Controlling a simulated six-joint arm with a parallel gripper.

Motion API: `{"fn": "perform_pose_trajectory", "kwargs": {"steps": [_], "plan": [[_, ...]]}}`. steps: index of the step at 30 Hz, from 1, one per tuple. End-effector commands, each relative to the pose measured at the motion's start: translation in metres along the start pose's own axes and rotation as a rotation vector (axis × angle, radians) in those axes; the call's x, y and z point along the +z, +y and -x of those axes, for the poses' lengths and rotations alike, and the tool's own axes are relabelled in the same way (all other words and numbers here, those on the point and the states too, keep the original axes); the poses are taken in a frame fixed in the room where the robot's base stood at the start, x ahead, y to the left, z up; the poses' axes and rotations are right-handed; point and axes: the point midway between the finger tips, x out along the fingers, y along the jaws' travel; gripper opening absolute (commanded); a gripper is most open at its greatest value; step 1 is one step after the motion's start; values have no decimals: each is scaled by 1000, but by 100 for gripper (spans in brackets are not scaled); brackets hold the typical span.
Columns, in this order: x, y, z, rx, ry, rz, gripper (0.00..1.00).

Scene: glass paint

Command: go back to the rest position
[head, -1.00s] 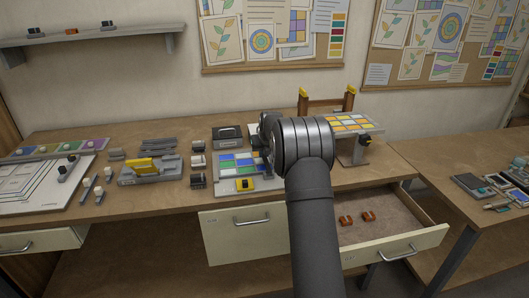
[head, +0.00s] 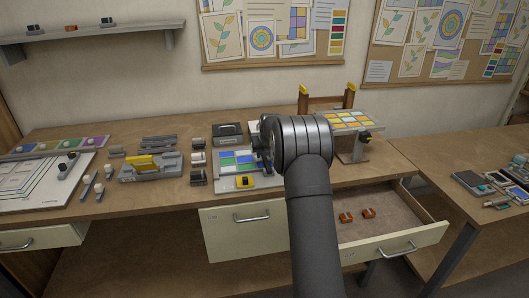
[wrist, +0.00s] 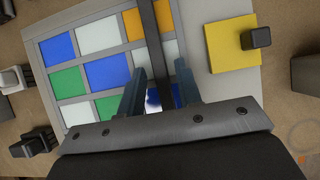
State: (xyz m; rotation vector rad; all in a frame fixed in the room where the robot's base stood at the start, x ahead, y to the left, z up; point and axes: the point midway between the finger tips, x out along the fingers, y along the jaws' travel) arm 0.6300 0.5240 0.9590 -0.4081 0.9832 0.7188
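My gripper (wrist: 163,70) hangs over the glass panel (wrist: 88,101), a grey frame with blue, white, green and orange panes. Its two blue-grey fingers stand apart. A dark bar (wrist: 146,22) runs across the panel and between the fingers; I cannot tell whether it touches them. In the head view my wrist hides the right part of the panel (head: 222,184) and most of the gripper.
An open drawer (head: 395,222) with two orange-brown pieces lies below right. A stand with an orange and white tile panel (head: 352,120) is right of my arm. A grey holder with a yellow piece (head: 150,170) and several small dark-and-white blocks (head: 198,160) stand left of the panel.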

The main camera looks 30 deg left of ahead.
Motion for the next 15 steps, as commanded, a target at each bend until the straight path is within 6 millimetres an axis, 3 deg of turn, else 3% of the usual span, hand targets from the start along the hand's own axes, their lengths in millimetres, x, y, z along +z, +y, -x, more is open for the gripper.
{"fn": "perform_pose_trajectory", "kwargs": {"steps": [15], "plan": [[5,0,8,0,0,0,40]]}}
